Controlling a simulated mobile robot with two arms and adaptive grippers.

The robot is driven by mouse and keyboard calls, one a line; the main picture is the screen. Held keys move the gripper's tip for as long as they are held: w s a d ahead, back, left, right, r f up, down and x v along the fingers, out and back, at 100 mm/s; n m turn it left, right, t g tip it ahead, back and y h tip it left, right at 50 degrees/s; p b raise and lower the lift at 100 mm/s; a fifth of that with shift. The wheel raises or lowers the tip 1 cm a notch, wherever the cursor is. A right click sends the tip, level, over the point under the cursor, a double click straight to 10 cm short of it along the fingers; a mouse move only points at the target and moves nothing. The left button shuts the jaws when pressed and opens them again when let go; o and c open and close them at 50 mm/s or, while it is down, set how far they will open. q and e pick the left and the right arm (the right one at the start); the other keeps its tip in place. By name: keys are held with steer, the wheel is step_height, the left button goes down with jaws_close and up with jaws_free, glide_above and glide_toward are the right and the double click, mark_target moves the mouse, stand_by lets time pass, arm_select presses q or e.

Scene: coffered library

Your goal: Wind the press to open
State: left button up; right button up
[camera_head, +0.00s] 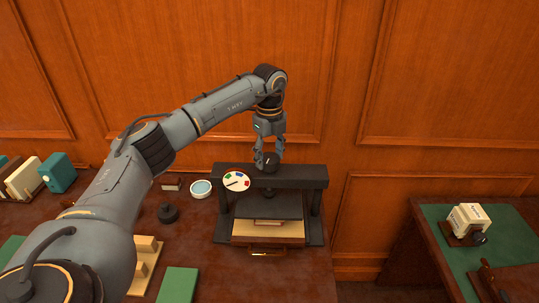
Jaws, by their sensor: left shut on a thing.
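The press (315,174) stands on the brown desk, a dark frame with a crossbar, two posts and a base. A round dial (236,181) with coloured marks and a needle sits on the left of its crossbar. A dark plate (285,205) hangs under the crossbar, with what look like light boards or papers beneath it. My left gripper (269,160) comes down from above and is shut on the dark knob (270,167) on top of the crossbar. The fingers partly hide the knob. My right gripper is not in view.
Left of the press are a round pale-blue dish (201,188), a dark knobbed object (168,213) and wooden blocks (147,246). A green-topped desk (450,262) is at right, past a gap. Wood panelling is close behind.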

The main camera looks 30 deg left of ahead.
mark_target(269, 157)
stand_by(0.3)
arm_select(q)
steer(key=o, duration=1.2)
steer(key=shift+c, duration=0.2)
step_height(269, 157, up, 12)
